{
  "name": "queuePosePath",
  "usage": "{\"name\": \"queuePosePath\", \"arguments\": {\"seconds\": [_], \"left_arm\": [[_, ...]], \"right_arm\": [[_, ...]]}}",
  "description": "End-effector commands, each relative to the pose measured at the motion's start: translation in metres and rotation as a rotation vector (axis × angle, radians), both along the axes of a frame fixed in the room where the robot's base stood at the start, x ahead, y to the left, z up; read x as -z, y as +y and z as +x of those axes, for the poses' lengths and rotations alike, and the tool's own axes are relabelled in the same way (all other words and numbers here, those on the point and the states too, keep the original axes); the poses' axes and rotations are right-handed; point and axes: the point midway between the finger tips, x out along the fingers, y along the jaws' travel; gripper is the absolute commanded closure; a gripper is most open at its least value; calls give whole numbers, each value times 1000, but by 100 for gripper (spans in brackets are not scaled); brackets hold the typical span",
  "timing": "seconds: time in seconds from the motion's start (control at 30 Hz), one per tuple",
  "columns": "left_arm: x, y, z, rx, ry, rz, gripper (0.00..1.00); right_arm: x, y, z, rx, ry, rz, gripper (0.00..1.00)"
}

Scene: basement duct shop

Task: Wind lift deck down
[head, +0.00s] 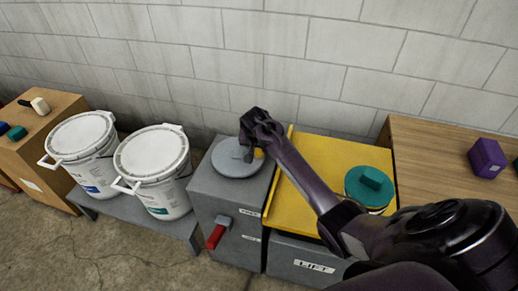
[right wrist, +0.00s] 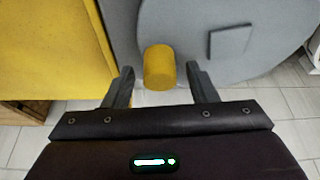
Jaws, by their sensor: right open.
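A grey round crank wheel (head: 228,163) lies flat on top of a grey cabinet (head: 222,198). Its yellow knob (head: 259,154) is mostly hidden by my right gripper (head: 252,146) in the head view. In the right wrist view, the knob (right wrist: 159,66) stands between the two open fingers of my right gripper (right wrist: 160,75), with a gap on each side. The yellow lift deck (head: 335,160) is just right of the wheel, above a grey base labelled LIFT (head: 310,265). My left gripper is not in view.
A teal-lidded round container (head: 370,187) stands on the deck. A red lever (head: 217,233) sticks out of the cabinet front. Two white buckets (head: 155,165) stand on a low grey bench at left. A purple block (head: 487,158) lies on the wooden bench (head: 435,150) at right.

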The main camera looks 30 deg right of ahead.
Motion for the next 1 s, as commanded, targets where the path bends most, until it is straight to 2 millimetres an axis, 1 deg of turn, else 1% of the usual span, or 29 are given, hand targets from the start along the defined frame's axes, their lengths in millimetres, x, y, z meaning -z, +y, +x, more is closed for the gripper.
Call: {"name": "queuePosePath", "arguments": {"seconds": [0.1,0.33,0.37,0.73,0.77,1.0], "left_arm": [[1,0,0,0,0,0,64],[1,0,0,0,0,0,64],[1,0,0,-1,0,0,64],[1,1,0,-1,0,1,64],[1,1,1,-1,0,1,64],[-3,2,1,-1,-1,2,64]], "right_arm": [[5,-2,2,0,-1,-1,48],[6,-2,2,-1,0,-1,48],[6,-2,2,-1,0,-1,50],[6,-2,1,-1,0,0,99],[6,-2,1,-1,0,0,100],[5,-3,0,-6,2,0,100]]}}
